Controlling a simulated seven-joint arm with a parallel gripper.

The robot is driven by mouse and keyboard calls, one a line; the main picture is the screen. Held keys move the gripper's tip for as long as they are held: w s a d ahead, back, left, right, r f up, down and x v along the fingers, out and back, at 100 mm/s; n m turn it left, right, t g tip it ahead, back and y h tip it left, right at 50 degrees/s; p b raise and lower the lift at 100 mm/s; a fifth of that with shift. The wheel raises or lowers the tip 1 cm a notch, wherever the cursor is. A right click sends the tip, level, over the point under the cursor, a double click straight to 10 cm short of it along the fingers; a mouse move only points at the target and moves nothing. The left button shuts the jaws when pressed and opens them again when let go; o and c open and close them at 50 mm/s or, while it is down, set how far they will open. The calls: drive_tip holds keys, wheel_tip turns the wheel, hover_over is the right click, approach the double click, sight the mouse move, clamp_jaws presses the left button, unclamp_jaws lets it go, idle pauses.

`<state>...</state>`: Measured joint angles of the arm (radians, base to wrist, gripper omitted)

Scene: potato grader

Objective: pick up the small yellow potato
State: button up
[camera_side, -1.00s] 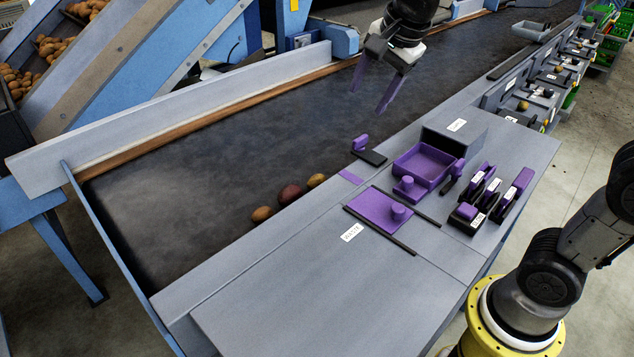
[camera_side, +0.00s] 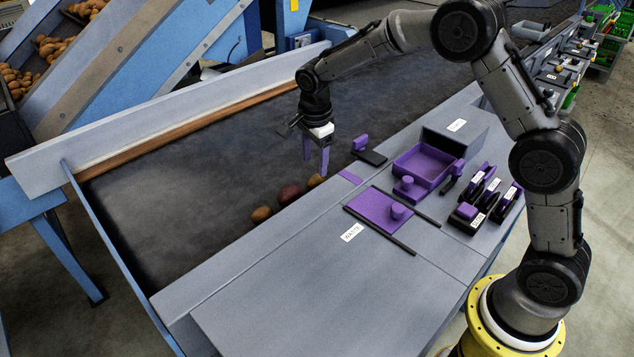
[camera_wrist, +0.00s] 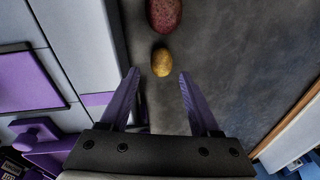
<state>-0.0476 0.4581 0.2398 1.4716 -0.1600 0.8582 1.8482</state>
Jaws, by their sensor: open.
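The small yellow potato (camera_side: 315,181) lies on the dark belt (camera_side: 200,200) close to the grey side rail, partly behind my gripper's finger in the side view. In the wrist view the yellow potato (camera_wrist: 161,62) sits just beyond the fingertips, roughly midway between them. My gripper (camera_side: 316,168) points down over the belt with its purple fingers apart. In the wrist view my gripper (camera_wrist: 158,72) is open, with nothing between its fingers.
A reddish potato (camera_side: 289,194) lies beside the yellow one, and a brown potato (camera_side: 261,214) farther along the rail. The grey worktop (camera_side: 330,280) holds a purple tray (camera_side: 425,165) and a purple plate (camera_side: 372,212). The belt's left part is bare.

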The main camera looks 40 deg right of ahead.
sight(317, 177)
wheel_tip(317, 177, down, 2)
drive_tip(key=shift+w+d+f, duration=0.15)
drive_tip(key=shift+f, duration=0.1)
drive_tip(key=f, duration=0.1)
drive_tip(key=d+f, duration=0.1)
drive_tip(key=f, duration=0.1)
drive_tip(key=shift+w+d+f, duration=0.2)
drive_tip(key=shift+w+f, duration=0.1)
drive_tip(key=shift+f, duration=0.1)
drive_tip(key=shift+w+d+f, duration=0.1)
drive_tip(key=shift+w+f, duration=0.05)
drive_tip(key=shift+f, duration=0.45)
clamp_jaws()
